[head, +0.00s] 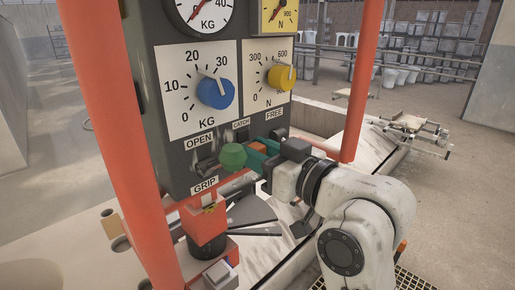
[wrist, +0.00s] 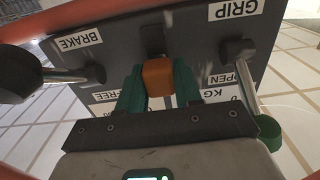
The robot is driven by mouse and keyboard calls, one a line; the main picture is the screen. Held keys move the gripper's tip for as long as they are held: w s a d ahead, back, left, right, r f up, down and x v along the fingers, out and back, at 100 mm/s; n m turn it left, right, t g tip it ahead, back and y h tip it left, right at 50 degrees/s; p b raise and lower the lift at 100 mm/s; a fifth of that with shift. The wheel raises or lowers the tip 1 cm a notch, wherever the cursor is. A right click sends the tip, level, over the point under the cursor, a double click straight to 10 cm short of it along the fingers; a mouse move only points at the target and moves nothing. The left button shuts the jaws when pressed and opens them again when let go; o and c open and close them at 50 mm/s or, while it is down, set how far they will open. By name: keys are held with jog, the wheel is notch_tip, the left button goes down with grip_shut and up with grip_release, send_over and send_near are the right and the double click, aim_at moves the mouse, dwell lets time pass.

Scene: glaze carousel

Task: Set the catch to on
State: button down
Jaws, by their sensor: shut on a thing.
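The catch has an orange block-shaped handle (wrist: 158,76) in the middle of the wrist view, in front of a dark slot in the grey panel. My gripper (wrist: 160,88) is shut on this handle, with one green finger on each side. In the head view, my gripper (head: 262,157) reaches the panel from the right, below the small CATCH label (head: 241,124). Only a small orange part (head: 258,147) of the handle shows there, mostly hidden by the fingers. I cannot read an on or off mark for the catch.
A lever with a green knob (head: 233,155) stands close left of my gripper, by the OPEN and GRIP labels. A brake lever's dark knob (wrist: 20,75) is at the left of the wrist view. Blue (head: 215,93) and yellow (head: 281,76) dial knobs sit above. Orange posts flank the panel.

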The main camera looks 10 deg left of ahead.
jog(key=shift+f+b, duration=0.6)
jog(key=shift+f, duration=1)
jog(key=c, duration=0.8)
grip_release()
jog(key=shift+c, duration=0.2)
jog(key=shift+d, duration=0.1)
jog(key=b+v, duration=0.1)
jog(key=v, duration=0.9)
jog(key=shift+s+d, duration=0.25)
